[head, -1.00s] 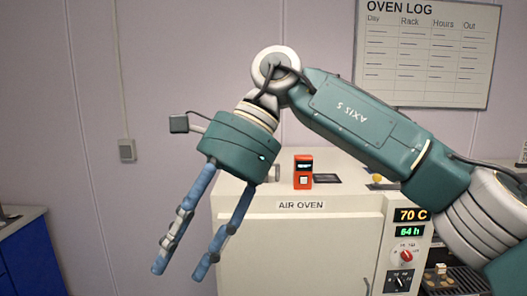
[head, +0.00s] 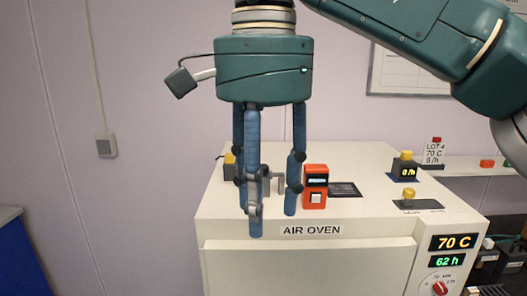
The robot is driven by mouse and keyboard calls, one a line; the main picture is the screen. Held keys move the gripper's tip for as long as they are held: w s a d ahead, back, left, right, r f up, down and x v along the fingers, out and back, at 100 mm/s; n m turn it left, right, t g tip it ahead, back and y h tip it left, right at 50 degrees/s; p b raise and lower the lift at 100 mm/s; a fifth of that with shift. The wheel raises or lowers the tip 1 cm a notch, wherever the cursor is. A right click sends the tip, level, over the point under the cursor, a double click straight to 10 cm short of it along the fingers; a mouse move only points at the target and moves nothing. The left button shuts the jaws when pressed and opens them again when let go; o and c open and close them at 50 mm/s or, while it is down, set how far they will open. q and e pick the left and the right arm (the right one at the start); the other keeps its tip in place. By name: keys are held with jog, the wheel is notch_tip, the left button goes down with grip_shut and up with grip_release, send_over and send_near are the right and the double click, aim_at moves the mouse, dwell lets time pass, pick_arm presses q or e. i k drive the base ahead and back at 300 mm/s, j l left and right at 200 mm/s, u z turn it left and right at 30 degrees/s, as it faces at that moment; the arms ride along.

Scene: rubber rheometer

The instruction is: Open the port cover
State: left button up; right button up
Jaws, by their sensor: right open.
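The white air oven (head: 300,258) stands in front of me. My right gripper (head: 272,215) hangs fingers-down over the left part of its top, with its blue fingers apart. A small grey bracket-like piece (head: 279,183) shows between the fingers; they partly hide it. I cannot tell if it is the port cover or if the fingers touch it. Just right of the fingers stands an orange-red block with a white button (head: 316,187). A dark flat panel (head: 345,189) lies beside it. My left gripper is not in view.
A yellow-topped dark piece (head: 229,160) sits behind the fingers at the left. The oven front shows 70 C and 62 h.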

aim_at(268, 175)
jog(key=i, duration=1.25)
